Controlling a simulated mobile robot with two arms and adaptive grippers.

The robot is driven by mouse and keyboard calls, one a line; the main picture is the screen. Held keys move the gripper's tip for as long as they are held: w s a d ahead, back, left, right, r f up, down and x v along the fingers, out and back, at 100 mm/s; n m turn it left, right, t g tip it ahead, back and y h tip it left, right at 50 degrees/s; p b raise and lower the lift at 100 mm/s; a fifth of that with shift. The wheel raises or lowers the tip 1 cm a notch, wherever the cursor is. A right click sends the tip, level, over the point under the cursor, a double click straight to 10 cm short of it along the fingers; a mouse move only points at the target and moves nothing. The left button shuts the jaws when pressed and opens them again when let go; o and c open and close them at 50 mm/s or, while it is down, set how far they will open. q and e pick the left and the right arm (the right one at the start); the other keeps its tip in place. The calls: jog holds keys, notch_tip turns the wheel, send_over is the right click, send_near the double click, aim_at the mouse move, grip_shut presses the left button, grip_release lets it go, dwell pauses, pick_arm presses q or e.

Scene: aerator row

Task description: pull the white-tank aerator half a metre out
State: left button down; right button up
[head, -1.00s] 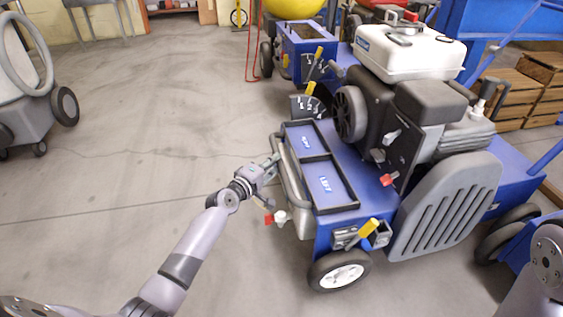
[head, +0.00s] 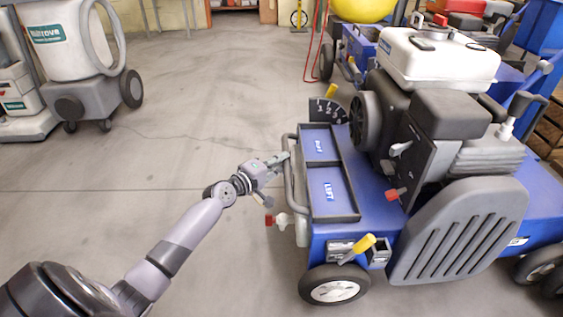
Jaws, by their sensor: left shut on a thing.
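The white-tank aerator is a blue machine with a white tank (head: 437,58) on top, a black engine and a grey slotted side guard (head: 458,235). A grey tubular bar (head: 289,180) runs along its left end. My left gripper (head: 280,160) is shut on this bar near its far part; the fingertips are small in view. The aerator stands on the floor on its wheels, one of them the near wheel (head: 334,285). My right gripper is not in view.
Open concrete floor (head: 140,215) lies left of the aerator. A grey wheeled vacuum machine (head: 85,65) stands at the upper left. Another blue machine with a yellow tank (head: 362,8) is behind. Wooden crates (head: 550,130) stand at the right edge.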

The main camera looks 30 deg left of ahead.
pick_arm(q)
jog(key=shift+f, duration=0.2)
jog(key=c, duration=2)
grip_release()
jog(key=shift+d, duration=0.1)
jog(key=shift+o, duration=1.1)
jog(key=shift+w+d+f, duration=0.15)
jog(key=shift+w+d, duration=0.1)
jog(key=shift+s, duration=0.1)
jog(key=v, duration=1.2)
jog(key=shift+a, duration=0.15)
